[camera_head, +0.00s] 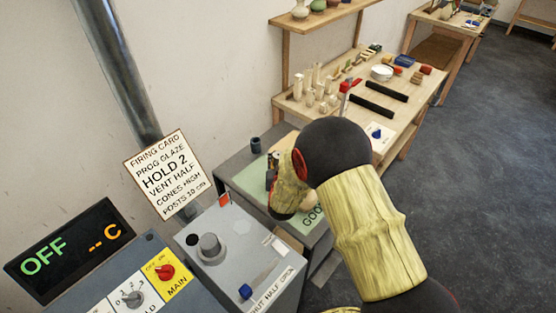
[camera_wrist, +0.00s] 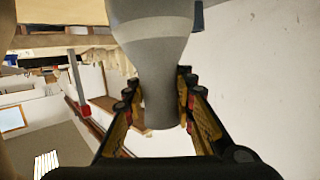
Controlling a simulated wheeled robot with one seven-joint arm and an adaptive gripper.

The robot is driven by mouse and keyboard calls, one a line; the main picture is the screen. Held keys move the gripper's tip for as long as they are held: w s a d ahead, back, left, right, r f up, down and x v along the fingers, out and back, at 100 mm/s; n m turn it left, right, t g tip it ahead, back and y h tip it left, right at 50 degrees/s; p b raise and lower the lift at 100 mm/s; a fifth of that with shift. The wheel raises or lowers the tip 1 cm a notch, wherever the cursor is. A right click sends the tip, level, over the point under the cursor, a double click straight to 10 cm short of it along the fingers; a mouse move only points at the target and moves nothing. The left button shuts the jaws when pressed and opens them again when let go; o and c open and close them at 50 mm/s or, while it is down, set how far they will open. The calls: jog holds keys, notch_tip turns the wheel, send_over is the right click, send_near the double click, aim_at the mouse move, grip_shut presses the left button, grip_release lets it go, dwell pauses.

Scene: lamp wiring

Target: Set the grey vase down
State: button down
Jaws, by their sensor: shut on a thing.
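The grey vase (camera_wrist: 160,105) fills the upper middle of the wrist view, with a pale wide part above and a darker narrow part between the fingers. My gripper (camera_wrist: 159,92) is shut on it, one finger on each side of the narrow part. The wrist view does not show what is beneath the vase, so I cannot tell whether it touches a surface. In the head view my arm covers most of the gripper, and I cannot make out the vase there. My arm reaches over a green mat (camera_head: 252,181) with partly hidden lettering "GOO".
A dark cup (camera_head: 256,145) stands at the back of the grey table (camera_head: 236,160). A kiln control panel (camera_head: 130,285) and a firing card (camera_head: 167,174) are at the left. A wooden bench (camera_head: 415,105) with several small items stands beyond. Open floor (camera_head: 470,180) lies to the right.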

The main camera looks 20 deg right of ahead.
jog(key=shift+f, duration=0.1)
jog(key=c, duration=1.5)
grip_release()
jog(key=shift+o, duration=0.2)
